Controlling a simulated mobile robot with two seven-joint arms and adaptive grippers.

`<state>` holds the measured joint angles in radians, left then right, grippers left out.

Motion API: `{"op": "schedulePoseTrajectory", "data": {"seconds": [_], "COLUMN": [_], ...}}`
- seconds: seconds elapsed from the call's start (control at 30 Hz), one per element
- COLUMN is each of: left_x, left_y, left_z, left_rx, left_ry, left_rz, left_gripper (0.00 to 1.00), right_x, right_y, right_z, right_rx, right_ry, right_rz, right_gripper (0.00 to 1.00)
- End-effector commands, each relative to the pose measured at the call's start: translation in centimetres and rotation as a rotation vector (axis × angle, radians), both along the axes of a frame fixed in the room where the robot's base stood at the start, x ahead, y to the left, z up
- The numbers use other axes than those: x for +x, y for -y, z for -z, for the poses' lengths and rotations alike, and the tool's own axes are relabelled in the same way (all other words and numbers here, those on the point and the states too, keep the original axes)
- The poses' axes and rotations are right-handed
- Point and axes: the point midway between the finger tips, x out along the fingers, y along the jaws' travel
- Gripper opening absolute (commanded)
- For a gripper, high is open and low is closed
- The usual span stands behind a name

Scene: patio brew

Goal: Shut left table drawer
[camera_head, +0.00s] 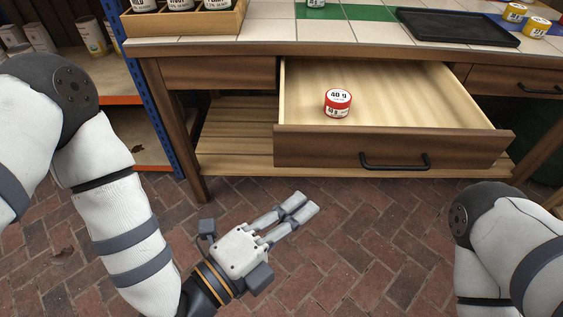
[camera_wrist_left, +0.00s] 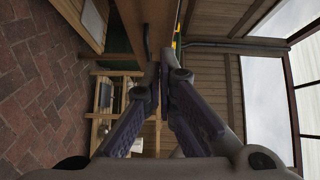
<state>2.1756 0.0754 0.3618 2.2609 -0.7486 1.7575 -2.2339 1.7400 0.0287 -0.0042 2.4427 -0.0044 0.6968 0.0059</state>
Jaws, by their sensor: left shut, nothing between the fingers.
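The left table drawer (camera_head: 390,147) is pulled well out of the table (camera_head: 215,75) in the head view. It has a wooden front with a dark bar handle (camera_head: 395,166) and a pale interior. A small red and white jar marked 40 g (camera_head: 338,103) stands inside it. My left gripper (camera_head: 300,207) is below and left of the drawer front, apart from it in the picture. Its fingers are together and empty, pointing up and right. The left wrist view also shows its fingers (camera_wrist_left: 160,85). My right arm shows at the lower right, but its gripper is out of view.
A wooden box of containers (camera_head: 185,22), a black tray (camera_head: 457,27) and yellow jars (camera_head: 536,27) stand on the tiled tabletop. A shelf with a blue post (camera_head: 150,90) is at the left. The brick floor (camera_head: 345,260) before the drawer is clear.

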Motion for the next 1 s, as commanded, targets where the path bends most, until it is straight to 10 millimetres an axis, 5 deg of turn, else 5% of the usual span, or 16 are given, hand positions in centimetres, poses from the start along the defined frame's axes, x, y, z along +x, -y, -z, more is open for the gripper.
{"op": "schedulePoseTrajectory", "data": {"seconds": [0.53,0.73,1.0], "left_x": [7.4,10.5,11.5], "left_y": [6.8,6.7,6.7], "left_z": [-0.5,-0.4,-0.5], "left_rx": [0.006,0.007,0.007], "left_ry": [0.030,0.029,0.027], "left_rz": [-0.003,-0.005,-0.002], "left_gripper": [0.00,0.00,0.00], "right_x": [-0.3,-0.5,-0.5], "right_y": [0.0,0.0,0.0], "right_z": [0.7,1.0,1.0], "right_rx": [-0.001,0.000,0.000], "right_ry": [-0.011,-0.015,-0.016], "right_rz": [0.000,0.000,0.000], "right_gripper": [0.40,0.40,0.40]}}
